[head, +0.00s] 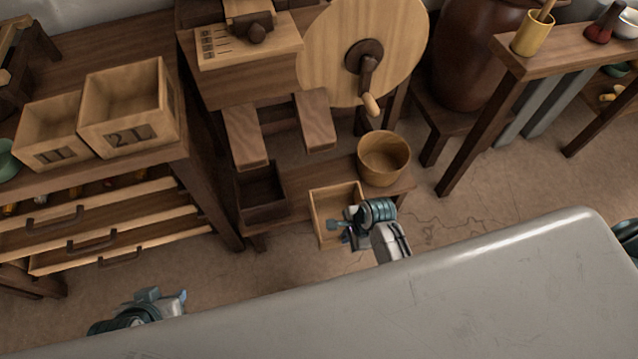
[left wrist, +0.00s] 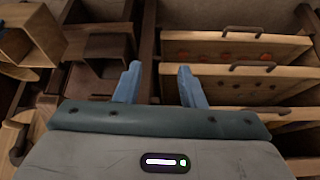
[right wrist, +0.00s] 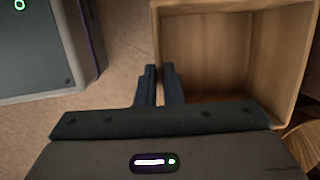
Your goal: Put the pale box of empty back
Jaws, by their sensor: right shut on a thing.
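The pale box (head: 317,217) is an open, square wooden box at the front of the low bench under the mill, right of a dark box (head: 262,192).
Two numbered boxes, 11 (head: 52,135) and 21 (head: 130,110), stand on the left table. Drawers (head: 110,240) stand open below them. A side table (head: 545,65) is at the right.

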